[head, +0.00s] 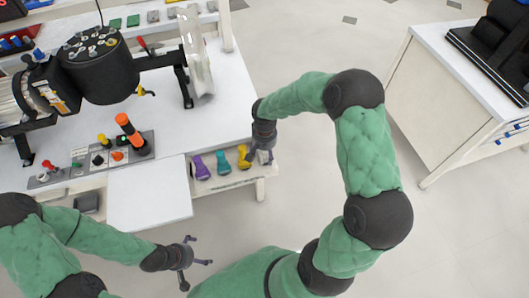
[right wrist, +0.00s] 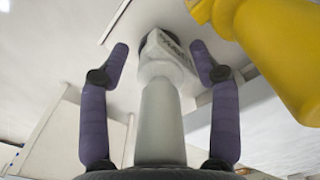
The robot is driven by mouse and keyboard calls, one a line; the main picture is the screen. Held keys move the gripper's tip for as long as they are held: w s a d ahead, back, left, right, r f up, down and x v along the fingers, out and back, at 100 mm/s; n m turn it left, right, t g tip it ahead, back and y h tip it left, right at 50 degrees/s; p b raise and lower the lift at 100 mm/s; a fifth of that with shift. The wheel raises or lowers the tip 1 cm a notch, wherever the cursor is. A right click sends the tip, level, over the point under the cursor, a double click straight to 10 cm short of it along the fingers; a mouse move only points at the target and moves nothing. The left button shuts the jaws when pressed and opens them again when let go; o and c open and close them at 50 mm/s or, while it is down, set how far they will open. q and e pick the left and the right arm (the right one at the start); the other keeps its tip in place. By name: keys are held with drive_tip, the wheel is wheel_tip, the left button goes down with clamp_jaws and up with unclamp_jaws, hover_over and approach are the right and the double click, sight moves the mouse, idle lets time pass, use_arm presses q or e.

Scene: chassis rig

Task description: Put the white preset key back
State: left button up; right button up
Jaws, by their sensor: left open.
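The white preset key (right wrist: 163,100) shows in the right wrist view as a pale grey-white stem with a wider, marked head at its far end. It lies between the two purple fingers of my right gripper (right wrist: 160,55), with a visible gap on the left and a narrow one at the right fingertip. The fingers look open around it. In the head view my right gripper (head: 262,156) is over the right end of the key rack (head: 235,180), and I cannot make out the white key there. My left gripper (head: 203,252) is open and empty, in front of the bench.
A yellow key (head: 243,157) stands close to my right gripper and fills the upper right of the wrist view. Teal (head: 223,163) and purple (head: 201,168) keys stand left of it. A control panel with an orange lever (head: 131,135) is on the bench.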

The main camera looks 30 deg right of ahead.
wheel_tip(320, 180, up, 12)
drive_tip(key=p, duration=0.5)
drive_tip(key=shift+r, duration=0.15)
idle(0.6)
